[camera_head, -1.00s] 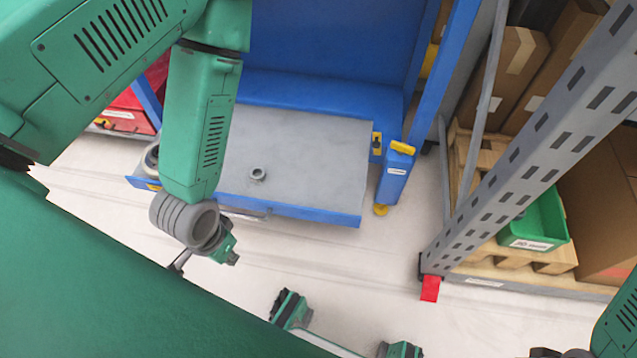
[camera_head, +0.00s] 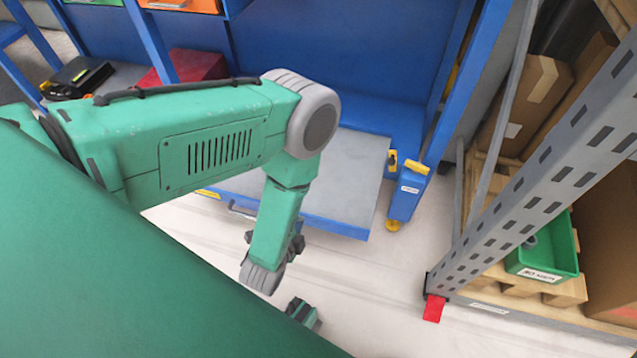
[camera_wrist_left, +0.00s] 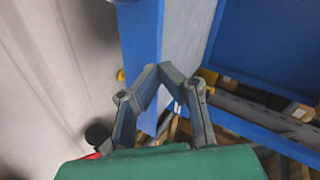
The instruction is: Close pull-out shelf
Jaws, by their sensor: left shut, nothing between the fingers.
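The pull-out shelf (camera_head: 352,185) has a grey top and a blue front edge. It juts out from the blue rack, and my left arm covers its middle in the head view. In the left wrist view the shelf's blue edge and grey top (camera_wrist_left: 185,40) lie just beyond the fingers. My left gripper (camera_wrist_left: 162,70) is shut and empty, with its fingertips close to the shelf edge; I cannot tell if they touch. My right gripper is out of view.
A blue post (camera_head: 406,192) with yellow parts stands right of the shelf. Further right is a grey perforated upright (camera_head: 530,175) with a red foot, a green bin (camera_head: 545,250) and cardboard boxes. The floor in front of the shelf is pale and clear.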

